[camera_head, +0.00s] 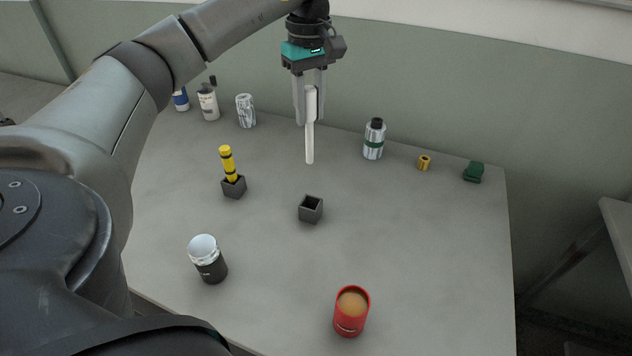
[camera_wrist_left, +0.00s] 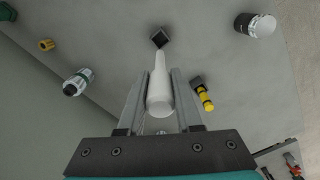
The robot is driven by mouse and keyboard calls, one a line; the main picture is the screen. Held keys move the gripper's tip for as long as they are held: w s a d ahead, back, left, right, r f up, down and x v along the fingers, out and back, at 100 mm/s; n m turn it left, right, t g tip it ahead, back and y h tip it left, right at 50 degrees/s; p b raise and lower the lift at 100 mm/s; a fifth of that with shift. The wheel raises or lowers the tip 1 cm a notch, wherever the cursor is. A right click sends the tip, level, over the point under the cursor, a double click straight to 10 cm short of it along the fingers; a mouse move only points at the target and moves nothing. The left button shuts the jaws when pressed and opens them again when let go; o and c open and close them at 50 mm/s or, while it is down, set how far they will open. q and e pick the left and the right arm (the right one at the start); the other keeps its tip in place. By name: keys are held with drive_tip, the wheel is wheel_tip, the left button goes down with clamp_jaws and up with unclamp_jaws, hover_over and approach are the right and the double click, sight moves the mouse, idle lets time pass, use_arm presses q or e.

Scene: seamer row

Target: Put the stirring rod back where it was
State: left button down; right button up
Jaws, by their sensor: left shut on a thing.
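The white stirring rod (camera_head: 310,125) is upright in my left gripper (camera_head: 309,100), which is shut on its thicker upper part. Its thin lower end hangs free above the table. In the left wrist view the rod (camera_wrist_left: 160,92) lies between the two fingers of the left gripper (camera_wrist_left: 160,95). A small dark square holder (camera_head: 311,209) stands empty on the table, nearer than the rod; it also shows past the rod's tip in the left wrist view (camera_wrist_left: 159,38). A second dark holder (camera_head: 234,188) has a yellow tool (camera_head: 227,160) standing in it. My right gripper is out of view.
A red cup with brown liquid (camera_head: 350,312) and a black-and-white cup (camera_head: 208,260) stand on the near side of the table (camera_head: 430,240). A silver-green bottle (camera_head: 374,139), a brass piece (camera_head: 424,162), a green item (camera_head: 474,172) and a can (camera_head: 246,111) line the back.

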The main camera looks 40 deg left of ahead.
sight(310, 120)
use_arm(q)
wheel_tip(310, 120, down, 17)
drive_tip(key=shift+b, duration=0.45)
drive_tip(key=shift+f, duration=0.2)
drive_tip(key=c, duration=0.6)
unclamp_jaws()
drive_tip(key=shift+r, duration=0.15)
wheel_tip(310, 120, up, 12)
drive_tip(key=shift+r, duration=0.1)
